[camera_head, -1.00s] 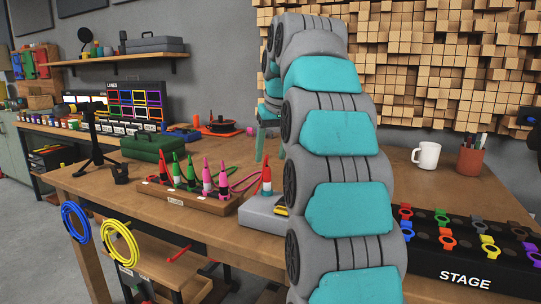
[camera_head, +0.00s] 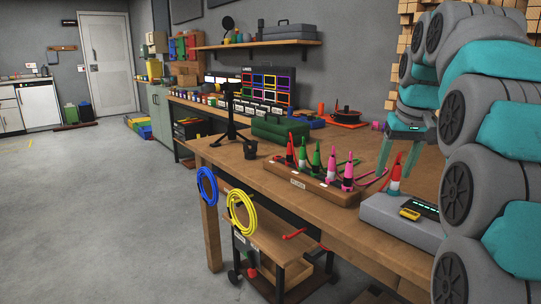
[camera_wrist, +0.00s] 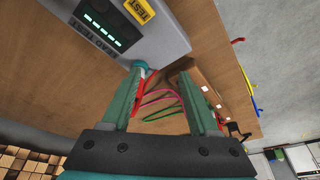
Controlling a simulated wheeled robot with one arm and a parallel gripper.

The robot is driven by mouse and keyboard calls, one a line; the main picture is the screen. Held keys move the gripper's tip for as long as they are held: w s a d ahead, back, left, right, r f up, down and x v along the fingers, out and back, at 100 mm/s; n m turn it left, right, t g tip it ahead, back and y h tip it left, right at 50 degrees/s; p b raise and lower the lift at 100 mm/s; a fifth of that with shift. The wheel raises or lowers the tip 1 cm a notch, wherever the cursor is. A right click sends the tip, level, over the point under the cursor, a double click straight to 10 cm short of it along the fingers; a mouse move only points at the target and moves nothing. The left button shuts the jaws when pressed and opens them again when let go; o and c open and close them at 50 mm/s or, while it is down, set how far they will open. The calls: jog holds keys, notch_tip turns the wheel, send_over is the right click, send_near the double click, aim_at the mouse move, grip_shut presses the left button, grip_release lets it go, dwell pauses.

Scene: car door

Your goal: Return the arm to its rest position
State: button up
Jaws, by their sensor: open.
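My arm, grey and teal, rises along the right side of the head view and bends over the workbench (camera_head: 400,215). The tester box (camera_wrist: 130,40) and a red cable beside the left finger show there. The exact gap between fingers and connector is hard to tell.
A wooden rack (camera_head: 315,185) with several coloured connectors stands left of the tester. A green case (camera_head: 280,130) and a black stand (camera_head: 232,115) sit farther back. Blue (camera_head: 207,186) and yellow (camera_head: 241,213) cable coils hang at the bench's front edge. The floor at left is clear.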

jog(key=s+a+f+g, duration=0.1)
jog(key=s+a+f, duration=0.3)
jog(key=s+f, duration=0.5)
jog(key=s+a+f+g, duration=0.2)
jog(key=s+a+f, duration=0.3)
jog(key=s+f, duration=0.4)
jog(key=s+a+f+n+g, duration=0.1)
jog(key=s+a+f, duration=0.3)
jog(key=s+f, duration=0.6)
jog(key=s+g, duration=0.1)
jog(key=s, duration=0.6)
jog(key=shift+s+a, duration=0.2)
